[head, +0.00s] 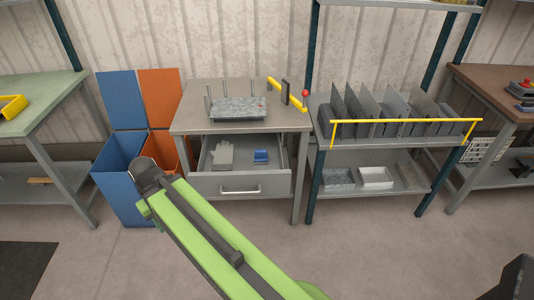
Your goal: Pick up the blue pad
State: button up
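The blue pad (261,157) lies in the open drawer (240,185) of the grey bench, toward the drawer's right side. A grey glove (223,154) lies to its left in the same drawer. My green arm reaches up from the bottom of the head view, and its dark end (148,172) is in front of the blue and orange bins, left of the drawer and apart from the pad. The gripper's fingers cannot be made out.
A metal tray with upright posts (237,107) stands on the bench top (190,123). A rack of upright sheets (385,112) with a yellow rail (400,121) stands to the right. Blue bin (122,185) and orange bin (168,152) are at left. The floor before the drawer is clear.

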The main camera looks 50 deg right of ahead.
aim_at(260, 156)
jog(key=u, duration=0.05)
jog(key=i, duration=1.3)
jog(key=u, duration=0.2)
